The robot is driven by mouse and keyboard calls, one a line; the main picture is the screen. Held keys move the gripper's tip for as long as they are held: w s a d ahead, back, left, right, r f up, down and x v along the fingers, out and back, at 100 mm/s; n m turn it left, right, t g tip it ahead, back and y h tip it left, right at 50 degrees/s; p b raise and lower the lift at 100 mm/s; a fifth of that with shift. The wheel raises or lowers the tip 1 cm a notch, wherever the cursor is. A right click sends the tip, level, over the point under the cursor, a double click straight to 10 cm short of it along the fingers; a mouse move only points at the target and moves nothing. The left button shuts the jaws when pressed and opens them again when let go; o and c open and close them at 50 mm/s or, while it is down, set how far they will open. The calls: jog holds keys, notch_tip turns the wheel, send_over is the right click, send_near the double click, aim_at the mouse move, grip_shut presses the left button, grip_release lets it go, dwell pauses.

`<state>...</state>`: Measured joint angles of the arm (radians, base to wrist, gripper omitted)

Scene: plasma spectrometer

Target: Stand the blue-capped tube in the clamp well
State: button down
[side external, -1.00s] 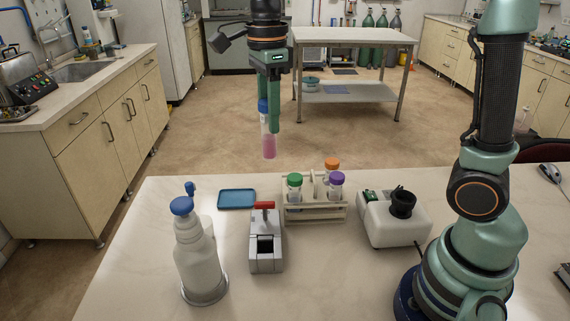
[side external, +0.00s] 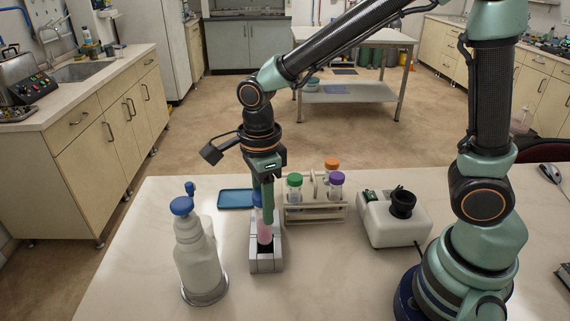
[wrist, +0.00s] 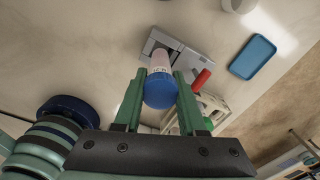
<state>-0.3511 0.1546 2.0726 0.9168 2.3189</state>
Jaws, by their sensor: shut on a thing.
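My gripper (side external: 265,204) is shut on the blue-capped tube (side external: 264,235), which hangs upright with pink contents. Its blue cap (wrist: 160,91) sits between my two green fingers in the wrist view. The grey clamp block (side external: 277,262) stands on the table directly under my gripper. The tube's lower end is at the dark well of the block. I cannot tell how deep the end is in the well. The clamp's red lever (wrist: 201,80) shows in the wrist view; in the side view my gripper hides it.
Right of the clamp, a beige rack (side external: 318,213) holds green-, orange- and purple-capped tubes. A blue tray (side external: 235,198) lies behind left. A white bottle with a blue top (side external: 197,258) stands left. A white device with a black cup (side external: 395,222) stands right.

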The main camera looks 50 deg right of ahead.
aim_at(265, 227)
jog(key=shift+f, duration=3.1)
jog(key=shift+f, duration=0.1)
jog(key=shift+c, duration=2.4)
grip_release()
